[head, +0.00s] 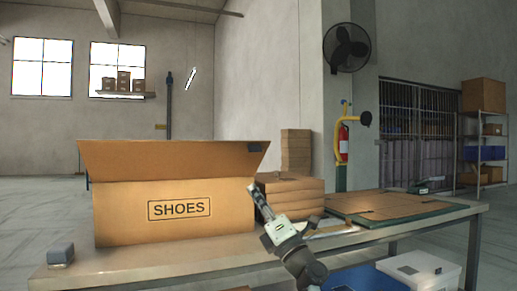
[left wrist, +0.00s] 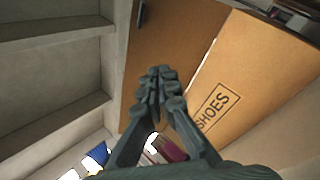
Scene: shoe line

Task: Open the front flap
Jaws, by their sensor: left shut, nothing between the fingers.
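The cardboard shoe box (head: 125,215), printed SHOES, stands on the table at the left of the head view. Its front flap (head: 165,158) rises from the front top edge and leans outward, with a small dark tab at its upper right corner. The left wrist view shows the flap (left wrist: 180,35) beside the box's printed front (left wrist: 245,75). My left gripper (head: 253,193) is shut and empty, near the right end of the box front, just below the flap. Its fingertips (left wrist: 160,75) overlap the flap in the wrist view; I cannot tell whether they touch it. My right gripper is not in view.
Stacked flat cartons (head: 290,184) lie right of the box. A green mat with cardboard sheets (head: 390,206) covers the table's right part. A small grey block (head: 60,254) sits at the table's front left. A white-lidded bin (head: 420,270) stands below the table's front right.

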